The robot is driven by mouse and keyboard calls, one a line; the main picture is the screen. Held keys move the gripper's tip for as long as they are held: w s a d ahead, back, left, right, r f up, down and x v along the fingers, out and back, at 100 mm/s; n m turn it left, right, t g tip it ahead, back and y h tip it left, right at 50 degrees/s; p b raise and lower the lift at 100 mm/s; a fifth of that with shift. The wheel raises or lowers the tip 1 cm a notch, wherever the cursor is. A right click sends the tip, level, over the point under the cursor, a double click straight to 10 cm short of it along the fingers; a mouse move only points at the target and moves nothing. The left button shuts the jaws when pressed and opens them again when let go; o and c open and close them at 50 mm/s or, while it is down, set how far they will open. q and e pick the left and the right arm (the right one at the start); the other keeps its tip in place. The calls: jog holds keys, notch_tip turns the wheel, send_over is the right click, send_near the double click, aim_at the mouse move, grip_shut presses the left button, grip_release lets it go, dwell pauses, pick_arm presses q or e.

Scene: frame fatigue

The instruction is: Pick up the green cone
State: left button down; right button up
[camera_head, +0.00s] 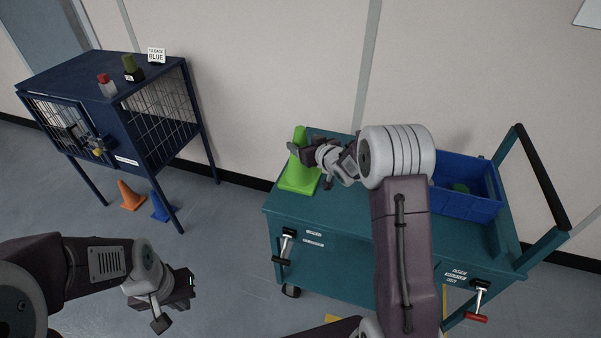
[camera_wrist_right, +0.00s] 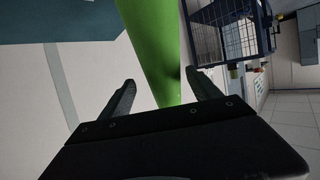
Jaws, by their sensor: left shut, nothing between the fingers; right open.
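The green cone (camera_head: 299,176) stands upright on the left end of the teal cart's top in the head view. My right gripper (camera_head: 294,150) is at the cone's upper part, coming from the right. In the right wrist view the green cone (camera_wrist_right: 155,45) rises between the two spread fingers of my right gripper (camera_wrist_right: 160,93). The fingers are open, and I cannot tell whether either touches the cone. My left gripper (camera_head: 176,308) is shut and empty, low over the floor at the lower left.
The teal cart (camera_head: 340,222) carries a blue crate (camera_head: 465,206) at its right, with something green inside. A dark blue cage (camera_head: 125,120) stands at the left with bottles on top. An orange cone (camera_head: 130,196) and a blue cone (camera_head: 163,207) stand on the floor by it.

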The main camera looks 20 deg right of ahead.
jog(key=x, duration=0.5)
jog(key=shift+a+f, duration=0.25)
jog(key=shift+s+r, duration=0.1)
jog(key=shift+r, duration=0.05)
grip_shut()
